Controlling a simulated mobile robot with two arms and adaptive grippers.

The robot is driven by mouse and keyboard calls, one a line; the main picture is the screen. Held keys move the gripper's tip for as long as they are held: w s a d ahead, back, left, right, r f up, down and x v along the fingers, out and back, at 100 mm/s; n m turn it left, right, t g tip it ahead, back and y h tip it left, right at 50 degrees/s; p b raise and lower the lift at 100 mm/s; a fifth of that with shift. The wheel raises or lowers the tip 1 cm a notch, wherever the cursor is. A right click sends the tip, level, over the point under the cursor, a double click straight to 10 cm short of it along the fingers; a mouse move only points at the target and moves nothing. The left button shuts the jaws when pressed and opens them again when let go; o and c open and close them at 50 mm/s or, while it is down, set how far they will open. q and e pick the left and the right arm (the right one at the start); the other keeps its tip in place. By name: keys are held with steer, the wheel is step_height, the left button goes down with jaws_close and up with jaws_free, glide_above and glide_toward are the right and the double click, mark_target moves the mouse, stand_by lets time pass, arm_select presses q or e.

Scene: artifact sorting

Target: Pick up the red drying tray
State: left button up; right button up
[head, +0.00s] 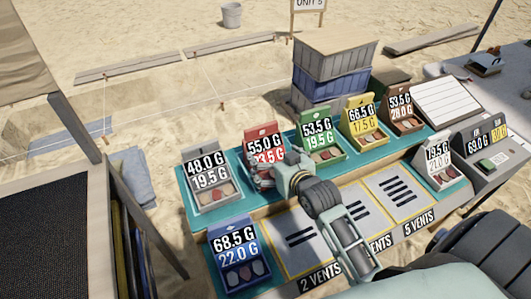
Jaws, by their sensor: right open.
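The red drying tray (261,133) stands upright on the teal back shelf, between the grey tray and the green tray. Its labels read 55.0 G and, partly covered, 23.5 G. My right gripper (262,177) is open at the front of the red tray and covers its lower part. The picture does not show clearly whether the fingers touch the tray. My left gripper is not in view.
A grey tray (208,194) stands left of the red one. Green (318,151), yellow (361,134) and brown (401,118) trays stand to the right. A blue tray (237,275) sits at front left. Stacked crates (330,65) stand behind the shelf.

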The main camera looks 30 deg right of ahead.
mark_target(266, 150)
steer(key=x, duration=0.4)
steer(key=shift+w+f+p, duration=0.1)
steer(key=shift+w+p, duration=0.25)
steer(key=shift+p, duration=0.05)
steer(key=shift+w+f, duration=0.1)
steer(key=shift+w, duration=0.05)
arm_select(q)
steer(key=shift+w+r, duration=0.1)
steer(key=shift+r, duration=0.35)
arm_select(e)
steer(key=c, duration=1.1)
